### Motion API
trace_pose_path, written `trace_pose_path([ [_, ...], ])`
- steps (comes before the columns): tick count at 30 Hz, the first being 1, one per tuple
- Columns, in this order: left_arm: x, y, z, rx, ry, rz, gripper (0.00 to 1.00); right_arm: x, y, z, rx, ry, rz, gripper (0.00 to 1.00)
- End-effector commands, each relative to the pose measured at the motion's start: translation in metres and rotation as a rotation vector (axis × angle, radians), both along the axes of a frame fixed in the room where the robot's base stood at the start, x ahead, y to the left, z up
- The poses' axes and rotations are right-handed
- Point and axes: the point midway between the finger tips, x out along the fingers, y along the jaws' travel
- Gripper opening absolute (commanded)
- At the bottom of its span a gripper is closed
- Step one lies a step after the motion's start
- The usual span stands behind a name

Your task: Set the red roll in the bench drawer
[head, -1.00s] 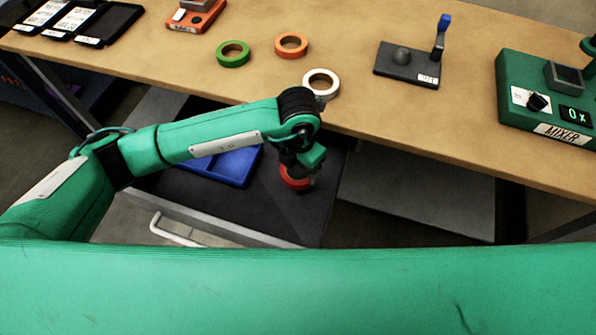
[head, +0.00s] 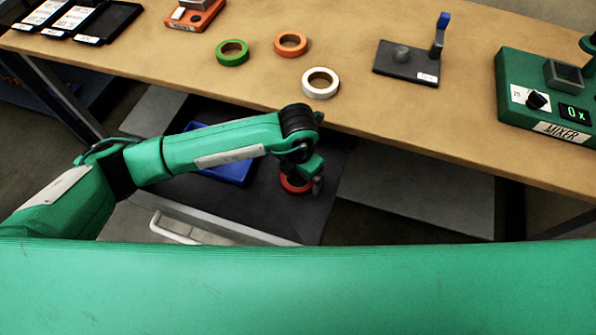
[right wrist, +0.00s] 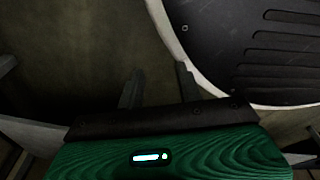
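The red roll (head: 293,186) is in the open bench drawer (head: 270,208), over its dark floor near the right side, right of a blue tray (head: 232,168). My left gripper (head: 312,184) points down at the roll's right rim. One grey finger shows beside the rim; the arm hides the rest, so I cannot tell whether the fingers still clasp it or whether the roll rests fully on the drawer floor. In the right wrist view my right gripper (right wrist: 160,85) has its two fingers apart with nothing between them.
On the bench top (head: 350,108) lie a green roll (head: 232,53), an orange roll (head: 290,44) and a white roll (head: 320,83). A grey stand with a blue-tipped lever (head: 408,62) and a green mixer (head: 545,98) stand to the right. The bench edge is just behind my left gripper.

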Motion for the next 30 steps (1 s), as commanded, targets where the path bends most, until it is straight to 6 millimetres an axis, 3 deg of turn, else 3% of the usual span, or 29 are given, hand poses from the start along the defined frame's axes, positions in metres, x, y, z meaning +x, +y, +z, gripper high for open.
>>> trace_pose_path([
  [11,0.001,0.000,0.008,-0.002,-0.002,0.000,0.97,-0.008,-0.002,-0.003,-0.001,0.003,0.000,0.36],
  [17,0.001,-0.001,0.049,-0.003,-0.005,-0.002,0.97,-0.013,-0.002,-0.010,-0.004,0.019,-0.001,0.36],
  [21,0.001,0.000,0.080,-0.002,-0.005,-0.001,0.97,0.010,0.005,0.001,0.005,-0.003,-0.006,0.36],
  [30,0.001,0.000,0.119,-0.001,-0.002,0.000,0.97,0.020,0.007,0.009,0.005,-0.001,-0.006,0.36],
])
